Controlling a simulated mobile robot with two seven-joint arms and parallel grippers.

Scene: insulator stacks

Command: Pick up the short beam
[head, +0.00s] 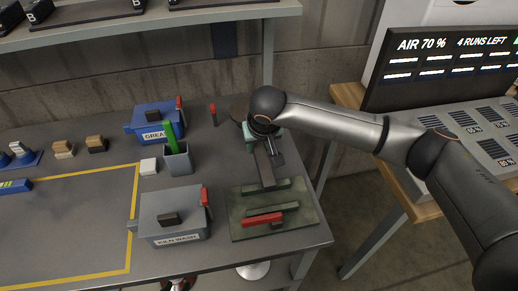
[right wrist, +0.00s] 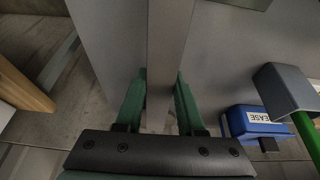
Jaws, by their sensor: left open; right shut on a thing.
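My right gripper (right wrist: 161,98) has its green fingers on either side of a grey bar, which I take to be the short beam (right wrist: 170,45), and is shut on it. In the head view the beam (head: 264,168) slants down from my right gripper (head: 254,141) at the table's right side, its lower end by the back of the green tray. The arm partly hides the grip. My left gripper (head: 178,285) barely shows at the bottom edge, apart from the table things; it is open.
The green tray (head: 240,232) holds green bars and a red bar (head: 263,219). Left of it stand a grey KILN WASH box (head: 170,222), a blue GREASE box (head: 152,128) and a grey cup (head: 179,163) with a green stick. A yellow-outlined area (head: 85,235) lies left.

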